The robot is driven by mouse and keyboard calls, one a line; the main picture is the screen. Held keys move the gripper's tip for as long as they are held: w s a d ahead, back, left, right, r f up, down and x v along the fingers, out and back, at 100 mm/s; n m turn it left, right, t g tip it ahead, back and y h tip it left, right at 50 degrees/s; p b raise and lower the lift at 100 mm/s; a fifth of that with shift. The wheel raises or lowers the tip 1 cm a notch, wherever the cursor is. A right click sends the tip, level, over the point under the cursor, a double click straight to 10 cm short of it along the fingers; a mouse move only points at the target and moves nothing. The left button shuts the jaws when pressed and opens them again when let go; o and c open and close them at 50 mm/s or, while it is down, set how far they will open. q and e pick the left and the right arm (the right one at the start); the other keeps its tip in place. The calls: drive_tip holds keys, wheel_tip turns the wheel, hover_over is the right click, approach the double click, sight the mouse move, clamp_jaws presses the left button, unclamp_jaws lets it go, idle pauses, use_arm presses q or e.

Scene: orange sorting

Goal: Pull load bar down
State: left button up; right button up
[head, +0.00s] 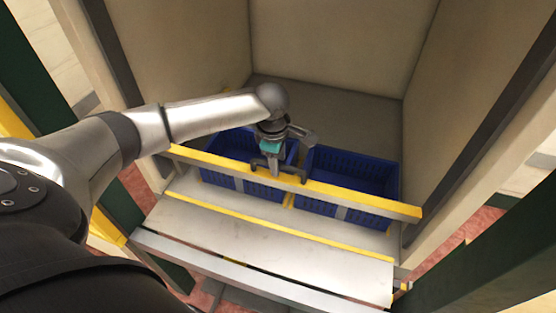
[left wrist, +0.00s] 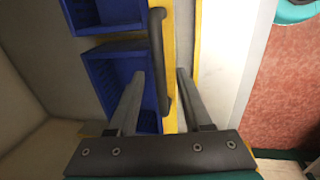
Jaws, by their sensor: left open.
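The load bar (head: 350,195) is a yellow beam across the front of the bay, above the blue crates. It also shows in the left wrist view (left wrist: 171,30), running from top to bottom. A dark handle (left wrist: 159,55) is fixed along it. My left gripper (head: 274,172) is at the middle of the bar, reaching down from above. In the left wrist view its open fingers (left wrist: 160,74) lie on either side of the handle, with nothing clamped. Whether a finger touches the handle I cannot tell. My right gripper is not in view.
Two blue crates (head: 350,170) stand behind the bar inside the bay. A pale platform with a yellow edge strip (head: 290,228) lies in front. Beige walls (head: 330,45) close the bay at the sides and back. Dark green posts (head: 500,250) stand outside.

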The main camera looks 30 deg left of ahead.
use_arm(q)
clamp_jaws()
idle(1.3)
